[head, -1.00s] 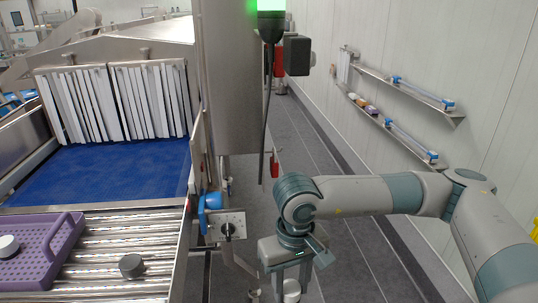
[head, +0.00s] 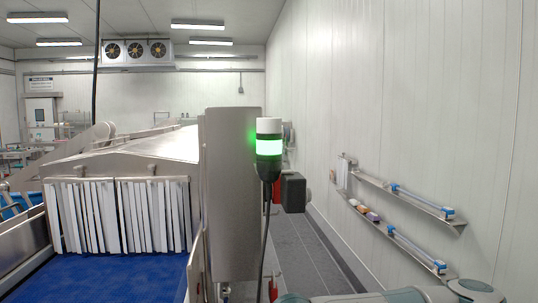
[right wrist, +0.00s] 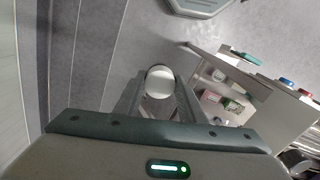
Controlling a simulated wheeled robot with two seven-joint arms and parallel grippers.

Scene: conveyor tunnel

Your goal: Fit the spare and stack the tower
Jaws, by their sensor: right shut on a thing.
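My right gripper (right wrist: 159,98) is shut on a white round piece (right wrist: 160,80), seen end-on between the two fingers in the right wrist view. The floor lies below it. In the head view only part of my right arm shows at the bottom edge, and its gripper is out of frame. A signal tower (head: 269,150) stands at the right side of the steel housing. My left gripper is not in view.
The steel tunnel (head: 150,148) with white strip curtains (head: 120,215) stands over a blue belt (head: 100,280). Two wall shelves (head: 410,202) hold blue-ended tubes. A dark box (head: 292,192) sits beside the tower. A cart (right wrist: 265,105) with small items is right in the wrist view.

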